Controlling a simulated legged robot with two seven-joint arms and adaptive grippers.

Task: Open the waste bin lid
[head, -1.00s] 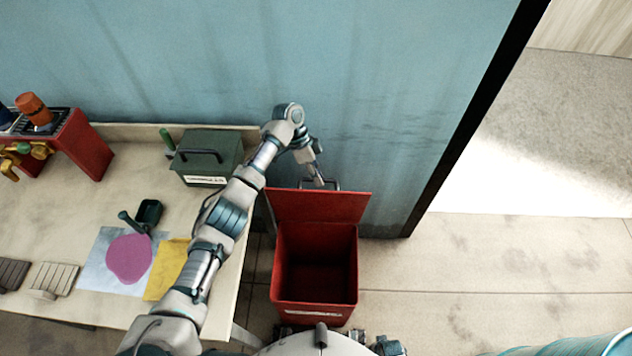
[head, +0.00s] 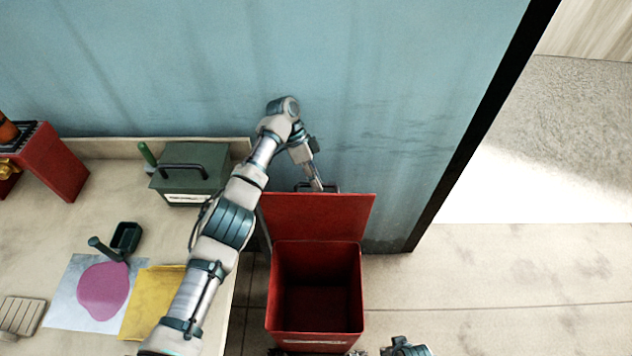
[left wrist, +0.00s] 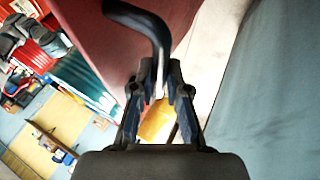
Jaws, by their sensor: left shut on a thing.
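The red waste bin (head: 316,334) stands on the floor to the right of the workbench, and its dark inside shows. Its red lid (head: 318,218) is raised at the back, tilted up toward the blue wall. My left gripper (head: 320,186) is behind the lid's upper edge at the dark lid handle (head: 332,187). In the left wrist view, my left gripper (left wrist: 160,88) is shut on the dark bent handle (left wrist: 150,25), with the red lid (left wrist: 100,35) beside it.
The blue wall (head: 400,100) is close behind the lid. Floor to the right is clear.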

